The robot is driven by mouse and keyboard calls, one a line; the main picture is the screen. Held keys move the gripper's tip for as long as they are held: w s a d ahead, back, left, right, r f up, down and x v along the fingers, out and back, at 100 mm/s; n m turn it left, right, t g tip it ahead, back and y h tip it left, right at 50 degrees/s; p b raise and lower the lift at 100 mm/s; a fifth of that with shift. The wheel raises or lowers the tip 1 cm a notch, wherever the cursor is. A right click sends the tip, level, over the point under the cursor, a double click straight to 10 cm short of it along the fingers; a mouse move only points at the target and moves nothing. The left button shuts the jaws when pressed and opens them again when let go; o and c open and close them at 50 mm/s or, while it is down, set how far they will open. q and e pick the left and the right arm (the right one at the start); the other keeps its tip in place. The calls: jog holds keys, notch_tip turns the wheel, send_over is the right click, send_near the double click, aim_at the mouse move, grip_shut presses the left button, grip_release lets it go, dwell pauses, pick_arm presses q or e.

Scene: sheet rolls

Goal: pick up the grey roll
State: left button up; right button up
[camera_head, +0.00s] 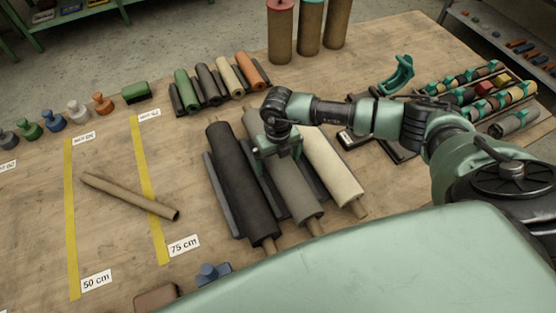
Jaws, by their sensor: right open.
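The large grey roll (292,190) lies on the table between a black roll (241,178) and a cream roll (336,168), with a bare core end sticking out toward me. My right gripper (278,151) is open and points down at the grey roll, over its middle. The gripper hides part of the roll's upper half. I cannot tell whether the fingers touch it. My left gripper is out of view.
A bare cardboard tube (130,196) lies left, across a yellow strip (150,190). Several small rolls (207,84) lie behind, with upright tubes (281,32) beyond. A rack of small rolls (490,92) is at right. The wood between the tube and black roll is clear.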

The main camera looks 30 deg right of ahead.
jog(key=c, duration=2)
jog(key=shift+w+r, duration=0.25)
